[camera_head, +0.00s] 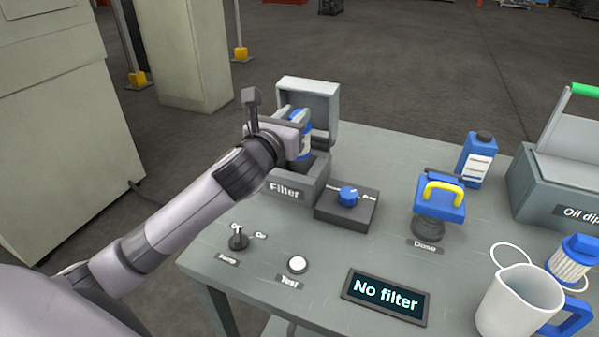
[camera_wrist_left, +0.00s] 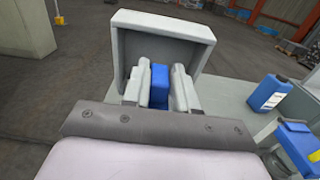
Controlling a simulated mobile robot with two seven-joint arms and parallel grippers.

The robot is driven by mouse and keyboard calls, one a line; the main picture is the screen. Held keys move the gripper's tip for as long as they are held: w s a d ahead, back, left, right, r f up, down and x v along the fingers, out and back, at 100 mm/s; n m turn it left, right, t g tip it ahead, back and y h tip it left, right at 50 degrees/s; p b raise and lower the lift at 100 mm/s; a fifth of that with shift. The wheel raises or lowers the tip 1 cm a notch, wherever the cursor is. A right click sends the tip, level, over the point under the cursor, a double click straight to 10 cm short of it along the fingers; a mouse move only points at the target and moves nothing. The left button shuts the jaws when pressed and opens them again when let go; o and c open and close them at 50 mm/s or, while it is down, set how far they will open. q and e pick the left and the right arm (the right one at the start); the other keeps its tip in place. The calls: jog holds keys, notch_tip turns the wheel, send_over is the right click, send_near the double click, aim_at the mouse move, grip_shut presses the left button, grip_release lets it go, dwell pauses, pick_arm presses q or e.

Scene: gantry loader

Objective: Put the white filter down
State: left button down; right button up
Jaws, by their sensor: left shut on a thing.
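My left gripper (camera_head: 294,138) is shut on a filter (camera_head: 306,147) with a blue top and a pale lower part. In the left wrist view, the filter's blue top (camera_wrist_left: 159,84) shows between the two fingers. It is at the open box labelled "Filter" (camera_head: 289,187), in front of its raised lid (camera_head: 320,90). The gripper hides much of it, and I cannot tell whether its bottom touches the box. Another white filter with a blue cap (camera_head: 573,262) stands at the table's right. My right gripper is not in view.
A blue knob (camera_head: 348,194) is beside the box. A blue dose unit (camera_head: 440,203), a blue bottle (camera_head: 478,160), a white jug (camera_head: 519,303) and an oil dip tank (camera_head: 565,186) stand further right. The display (camera_head: 386,296) reads "No filter".

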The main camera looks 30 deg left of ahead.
pick_arm(q)
notch_tip(320, 180, down, 5)
jog(key=shift+s+r+b, duration=0.1)
jog(key=shift+s+b, duration=0.05)
jog(key=shift+b, duration=0.5)
jog(key=shift+f+b, duration=0.8)
jog(key=shift+f, duration=1.2)
jog(key=shift+r, duration=0.1)
jog(key=c, duration=1.3)
grip_release()
jog(key=shift+f, duration=0.2)
jog(key=o, duration=0.4)
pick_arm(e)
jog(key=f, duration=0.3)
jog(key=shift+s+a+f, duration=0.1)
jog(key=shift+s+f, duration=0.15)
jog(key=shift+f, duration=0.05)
pick_arm(q)
jog(key=shift+r, duration=0.15)
jog(key=s, duration=0.4)
jog(key=s+p, duration=0.1)
jog(key=s, duration=0.7)
jog(key=shift+d, duration=0.35)
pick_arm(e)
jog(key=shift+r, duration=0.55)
